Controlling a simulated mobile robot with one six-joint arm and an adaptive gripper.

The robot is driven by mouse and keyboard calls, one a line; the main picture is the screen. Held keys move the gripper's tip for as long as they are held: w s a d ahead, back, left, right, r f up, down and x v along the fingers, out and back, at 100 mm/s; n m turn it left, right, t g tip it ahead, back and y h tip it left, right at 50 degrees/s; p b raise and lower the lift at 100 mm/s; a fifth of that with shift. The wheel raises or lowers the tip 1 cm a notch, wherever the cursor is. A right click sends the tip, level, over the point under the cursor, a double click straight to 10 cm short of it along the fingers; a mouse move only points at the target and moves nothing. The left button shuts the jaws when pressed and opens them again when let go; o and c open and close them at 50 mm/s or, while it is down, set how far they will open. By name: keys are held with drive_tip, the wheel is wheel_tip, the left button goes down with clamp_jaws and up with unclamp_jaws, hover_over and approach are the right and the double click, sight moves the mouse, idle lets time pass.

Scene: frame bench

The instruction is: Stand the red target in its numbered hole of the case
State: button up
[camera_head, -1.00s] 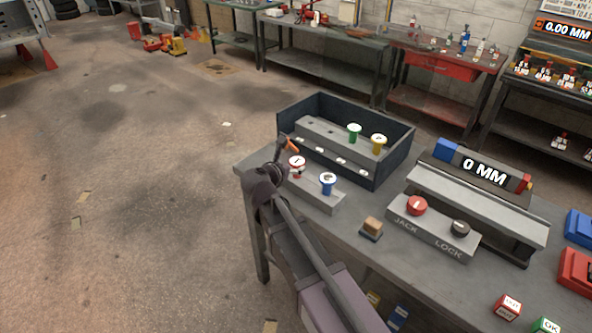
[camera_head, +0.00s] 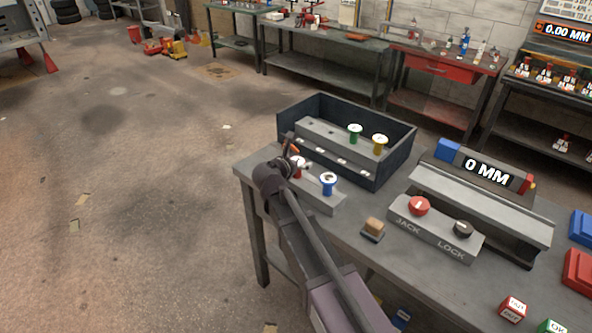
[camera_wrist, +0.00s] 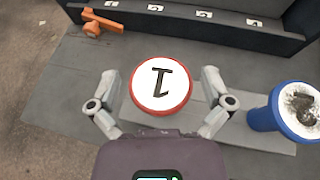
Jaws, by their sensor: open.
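In the head view the red target (camera_head: 300,169) is partly hidden by my arm. My gripper (camera_wrist: 163,92) is open, with one finger on each side of the target; I cannot tell whether they touch it. The dark case (camera_head: 393,168) stands behind the block. It holds a grey rack (camera_head: 318,131) with a green target (camera_head: 355,132) and a yellow target (camera_head: 379,143) standing in it and empty holes to their left.
A blue target (camera_head: 328,184) stands in the block right of the red one. A JACK and LOCK panel (camera_head: 434,231) and a 0 MM gauge (camera_head: 487,168) are to the right.

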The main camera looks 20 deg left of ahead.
idle(0.4)
drive_tip(key=c, duration=1.1)
drive_tip(key=shift+o, duration=0.2)
drive_tip(key=shift+r, duration=0.15)
wheel_tip(320, 180, up, 10)
drive_tip(key=p, duration=1)
drive_tip(key=shift+s, duration=0.2)
